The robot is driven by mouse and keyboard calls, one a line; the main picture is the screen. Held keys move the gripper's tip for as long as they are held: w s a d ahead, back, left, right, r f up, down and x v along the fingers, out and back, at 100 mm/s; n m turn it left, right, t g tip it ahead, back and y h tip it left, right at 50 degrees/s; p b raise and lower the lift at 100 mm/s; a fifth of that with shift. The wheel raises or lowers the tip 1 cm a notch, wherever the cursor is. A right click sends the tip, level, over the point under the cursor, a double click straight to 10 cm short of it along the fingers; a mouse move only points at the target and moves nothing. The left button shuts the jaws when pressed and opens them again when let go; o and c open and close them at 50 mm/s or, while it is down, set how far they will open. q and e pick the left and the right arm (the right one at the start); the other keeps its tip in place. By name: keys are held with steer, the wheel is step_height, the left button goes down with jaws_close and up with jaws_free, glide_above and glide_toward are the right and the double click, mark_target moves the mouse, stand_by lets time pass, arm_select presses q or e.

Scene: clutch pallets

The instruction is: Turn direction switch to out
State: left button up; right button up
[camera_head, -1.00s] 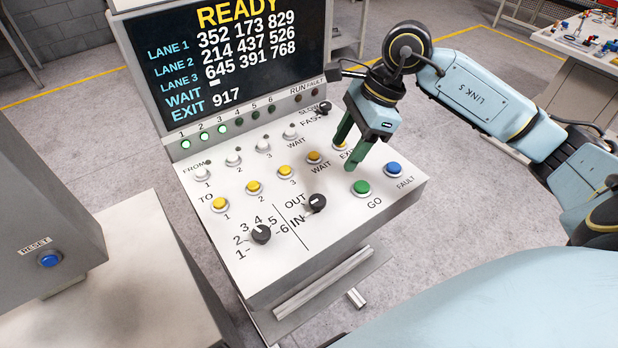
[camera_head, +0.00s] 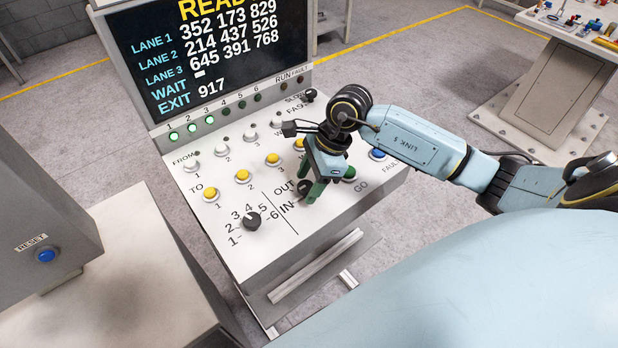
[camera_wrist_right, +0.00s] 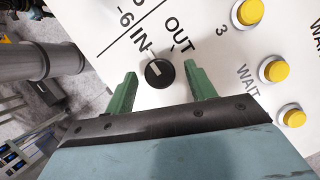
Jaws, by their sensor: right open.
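The direction switch is a small black knob with a white mark, beside the OUT and IN labels on the sloped panel. It shows in the head view (camera_head: 304,187), partly covered by my right gripper, and in the wrist view (camera_wrist_right: 159,73). Its white mark lies on the IN side. My right gripper (camera_head: 311,188) is over the panel at the switch, with its green fingers open. In the wrist view the fingertips (camera_wrist_right: 160,75) stand on either side of the knob, with visible gaps. I cannot tell how far down they reach. My left gripper is not in view.
The numbered black selector knob (camera_head: 251,221) is left of the switch. Yellow TO buttons (camera_head: 242,177) line the panel behind it. The green GO button (camera_head: 349,173) and blue FAULT button (camera_head: 377,154) are close to my right gripper. The screen (camera_head: 215,60) rises behind the panel.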

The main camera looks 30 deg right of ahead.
steer(key=c, duration=1)
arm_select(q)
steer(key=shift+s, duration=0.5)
arm_select(e)
steer(key=shift+o, duration=0.2)
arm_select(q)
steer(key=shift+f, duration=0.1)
arm_select(e)
steer(key=shift+m, duration=0.3)
steer(key=m+t, duration=0.1)
steer(key=m, duration=0.1)
steer(key=m+t+h+b, duration=0.1)
steer(key=m, duration=0.2)
steer(key=shift+s+a, duration=0.1)
steer(key=shift+s, duration=0.05)
arm_select(q)
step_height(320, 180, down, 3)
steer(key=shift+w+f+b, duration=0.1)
steer(key=shift+b, duration=1)
arm_select(e)
steer(key=m+h, duration=0.1)
steer(key=m, duration=0.2)
steer(key=m+t+h, duration=0.1)
steer(key=m, duration=0.2)
steer(key=shift+a+r, duration=0.1)
steer(key=shift+a, duration=0.05)
steer(key=shift+m, duration=0.3)
steer(key=o, duration=1)
steer(key=shift+s, duration=0.1)
steer(key=shift+c, duration=0.2)
